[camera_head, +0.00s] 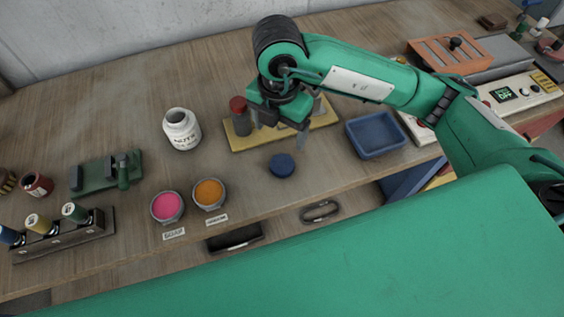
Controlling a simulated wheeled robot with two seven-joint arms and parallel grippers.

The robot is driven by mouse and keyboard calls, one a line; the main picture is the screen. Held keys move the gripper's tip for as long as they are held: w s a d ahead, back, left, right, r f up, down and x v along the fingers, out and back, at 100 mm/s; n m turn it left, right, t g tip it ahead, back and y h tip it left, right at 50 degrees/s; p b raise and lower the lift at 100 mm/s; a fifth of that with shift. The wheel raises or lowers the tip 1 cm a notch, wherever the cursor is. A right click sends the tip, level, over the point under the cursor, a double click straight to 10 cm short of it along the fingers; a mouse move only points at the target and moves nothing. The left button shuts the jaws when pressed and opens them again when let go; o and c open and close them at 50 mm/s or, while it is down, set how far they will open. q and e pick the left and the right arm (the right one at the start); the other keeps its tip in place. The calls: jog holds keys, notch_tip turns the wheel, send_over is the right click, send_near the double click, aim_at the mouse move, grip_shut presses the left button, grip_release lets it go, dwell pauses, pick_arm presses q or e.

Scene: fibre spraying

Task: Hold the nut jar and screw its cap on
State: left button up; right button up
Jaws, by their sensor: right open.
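The white nut jar (182,131), with "NUTS" on its label, stands upright on the wooden table, left of centre. Its mouth is open and dark. A dark blue round piece that looks like its cap (282,165) lies flat on the table to the right of the jar and nearer to me. My right gripper (280,133) points down just behind the cap in this view, open, with nothing seen between its fingers. It looks to be above the table and apart from the cap. My left gripper is out of view.
A yellow board (240,141) with a red-topped bottle (239,109) is partly hidden behind my right gripper. A blue tray (376,135) stands to the right. Pink (167,206) and orange (209,192) bowls sit near the front edge. A green fixture (104,174) is at left.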

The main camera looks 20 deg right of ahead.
send_over(283, 162)
jog(key=f, duration=0.5)
jog(key=a+f, duration=0.1)
jog(key=f, duration=0.1)
jog(key=shift+s+f+p, duration=0.25)
jog(key=shift+f+p, duration=0.05)
jog(key=shift+f, duration=0.05)
jog(key=shift+d+f, duration=0.15)
jog(key=shift+f, duration=0.05)
jog(key=f+p, duration=0.1)
jog(key=f, duration=0.1)
jog(key=d+f, duration=0.1)
jog(key=f, duration=0.1)
jog(key=shift+w+f+p, duration=0.2)
jog(key=shift+p, duration=0.2)
jog(key=shift+a+f, duration=0.1)
jog(key=shift+f, duration=0.1)
jog(key=shift+c, duration=0.3)
jog(key=c, duration=1)
